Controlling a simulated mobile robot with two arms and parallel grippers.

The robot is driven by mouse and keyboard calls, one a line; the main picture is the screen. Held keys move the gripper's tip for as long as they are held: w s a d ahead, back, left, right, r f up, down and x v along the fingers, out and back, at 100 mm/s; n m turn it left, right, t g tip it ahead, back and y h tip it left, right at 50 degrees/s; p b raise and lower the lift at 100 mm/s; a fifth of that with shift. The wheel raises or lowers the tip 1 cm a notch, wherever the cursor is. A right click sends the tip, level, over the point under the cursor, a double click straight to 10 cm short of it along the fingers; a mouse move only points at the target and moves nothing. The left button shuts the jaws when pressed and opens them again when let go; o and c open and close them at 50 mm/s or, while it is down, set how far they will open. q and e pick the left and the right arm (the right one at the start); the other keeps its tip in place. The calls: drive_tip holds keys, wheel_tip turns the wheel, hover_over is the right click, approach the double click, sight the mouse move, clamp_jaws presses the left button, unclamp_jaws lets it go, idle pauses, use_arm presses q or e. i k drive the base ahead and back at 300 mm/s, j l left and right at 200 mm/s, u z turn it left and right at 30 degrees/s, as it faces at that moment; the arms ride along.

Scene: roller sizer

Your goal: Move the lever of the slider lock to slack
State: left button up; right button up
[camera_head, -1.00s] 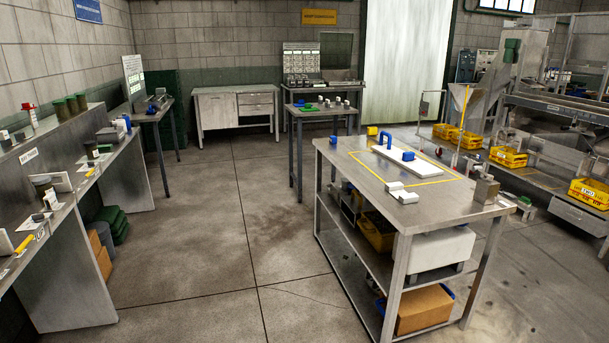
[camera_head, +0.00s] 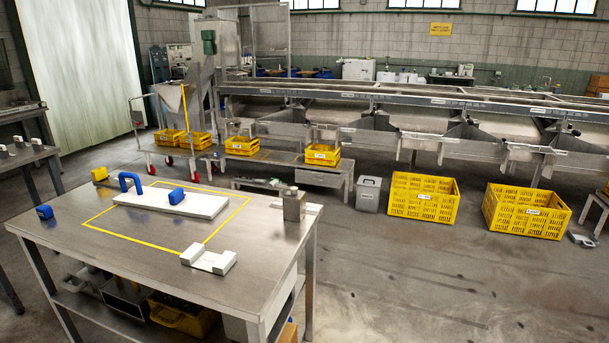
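No part is clearly marked as the slider lock, and I cannot make out a lever marked slack. On the steel worktable (camera_head: 130,255) at the left, a white plate (camera_head: 208,208) lies inside a yellow outline. A white notched block (camera_head: 208,260) sits near the front edge. A grey metal block with a small top piece (camera_head: 293,206) stands at the right corner. Neither of my grippers is in view.
A long roller machine (camera_head: 395,97) crosses the back, with a low bench (camera_head: 270,170) before it. Yellow crates (camera_head: 423,197) (camera_head: 526,211) and a grey bin (camera_head: 368,194) stand on the floor.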

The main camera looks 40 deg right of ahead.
sight(275, 183)
drive_tip(key=i+j+z, duration=0.25)
drive_tip(key=z, duration=0.2)
drive_tip(key=i+j+z, duration=0.35)
drive_tip(key=z, duration=0.15)
drive_tip(key=i+j+z, duration=0.2)
drive_tip(key=j+z, duration=0.25)
drive_tip(key=i+j+z, duration=0.1)
drive_tip(key=j+z, duration=0.35)
drive_tip(key=j, duration=0.2)
